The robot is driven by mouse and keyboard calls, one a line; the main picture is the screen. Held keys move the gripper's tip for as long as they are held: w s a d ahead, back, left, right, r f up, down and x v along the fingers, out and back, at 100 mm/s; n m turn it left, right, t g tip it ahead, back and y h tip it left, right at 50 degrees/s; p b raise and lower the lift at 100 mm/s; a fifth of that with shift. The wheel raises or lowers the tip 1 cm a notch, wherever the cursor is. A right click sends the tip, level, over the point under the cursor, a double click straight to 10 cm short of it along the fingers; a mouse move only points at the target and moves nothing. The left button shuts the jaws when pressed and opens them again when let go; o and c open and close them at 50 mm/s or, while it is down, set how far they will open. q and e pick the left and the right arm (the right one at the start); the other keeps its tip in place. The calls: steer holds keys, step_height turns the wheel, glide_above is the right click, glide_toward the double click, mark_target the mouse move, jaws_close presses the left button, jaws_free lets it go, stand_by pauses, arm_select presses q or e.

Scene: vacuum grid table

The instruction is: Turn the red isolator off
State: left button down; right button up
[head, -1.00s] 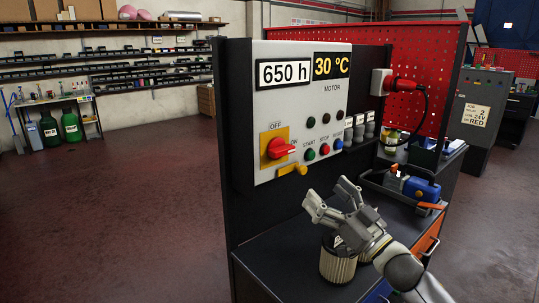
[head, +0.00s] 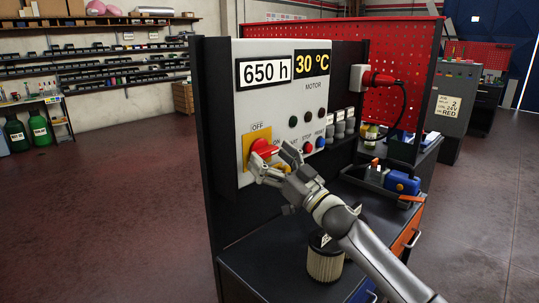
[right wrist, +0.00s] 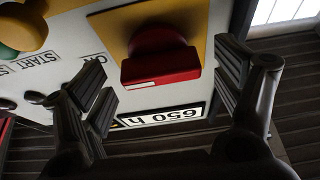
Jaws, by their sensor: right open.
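The red isolator (head: 265,148) is a rotary knob on a yellow plate (head: 249,160) on the grey control panel (head: 282,98). The OFF label shows above the knob; the ON side is mostly behind my gripper. My right gripper (head: 268,162) is open at the knob, with a finger on either side of it. In the right wrist view the red knob (right wrist: 160,57) with its white mark sits between the spread fingers. There are gaps beside it, and I see no grip on it. My left gripper is not in view.
Start, stop and reset buttons (head: 307,144) sit right of my gripper. A ribbed canister (head: 323,262) stands on the dark bench below my right arm. A blue tool (head: 402,183) lies farther right. Open floor lies to the left.

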steer(key=shift+w+a, duration=0.2)
steer(key=shift+a, duration=0.05)
steer(key=shift+r, duration=0.1)
steer(key=shift+c, duration=0.4)
steer(key=c, duration=0.9)
steer(key=shift+c, duration=0.2)
